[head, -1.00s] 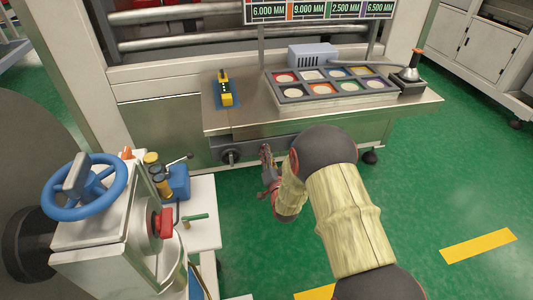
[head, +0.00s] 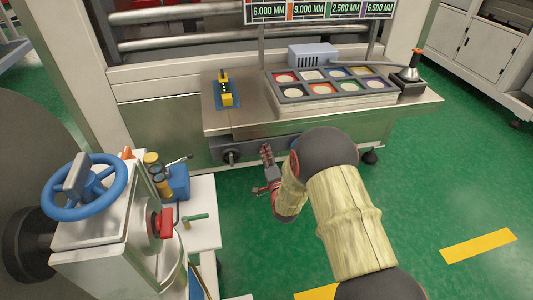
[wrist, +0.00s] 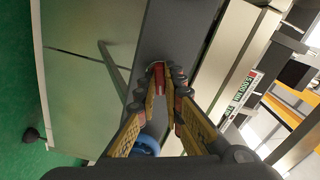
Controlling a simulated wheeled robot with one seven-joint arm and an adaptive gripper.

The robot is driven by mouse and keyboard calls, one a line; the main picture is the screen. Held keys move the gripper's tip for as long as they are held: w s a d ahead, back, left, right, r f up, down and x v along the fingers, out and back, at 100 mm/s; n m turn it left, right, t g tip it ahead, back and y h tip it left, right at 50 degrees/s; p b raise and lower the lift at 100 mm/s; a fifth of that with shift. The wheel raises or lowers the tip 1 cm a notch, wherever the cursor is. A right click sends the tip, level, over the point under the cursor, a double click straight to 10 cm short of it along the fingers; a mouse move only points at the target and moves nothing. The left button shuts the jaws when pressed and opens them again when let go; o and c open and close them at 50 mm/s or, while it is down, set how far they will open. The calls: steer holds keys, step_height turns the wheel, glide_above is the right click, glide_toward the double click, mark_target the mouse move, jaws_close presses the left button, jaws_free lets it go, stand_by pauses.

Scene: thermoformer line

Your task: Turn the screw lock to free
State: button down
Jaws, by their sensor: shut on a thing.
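My gripper (head: 261,168) is below the front edge of the steel shelf, right of a dark round knob (head: 230,156). In the wrist view my gripper (wrist: 160,76) has its yellow, red-padded fingers drawn together at the tips in front of a dark grey rail (wrist: 178,35). A small red part (wrist: 158,80) shows between the tips; I take it to be the screw lock, mostly hidden by the fingers. I cannot read its turn position. A blue rounded part (wrist: 147,145) shows behind the fingers.
The steel shelf (head: 232,126) carries a yellow device on a blue plate (head: 225,92), a panel of coloured buttons (head: 328,84) and a joystick box (head: 411,77). A stand with a blue handwheel (head: 52,193) is at the left. Green floor is open at the right.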

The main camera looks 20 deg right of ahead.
stand_by(0.3)
steer(key=shift+m, duration=1.5)
steer(key=c, duration=1.8)
jaws_free()
steer(key=shift+c, duration=0.2)
steer(key=shift+s, duration=0.1)
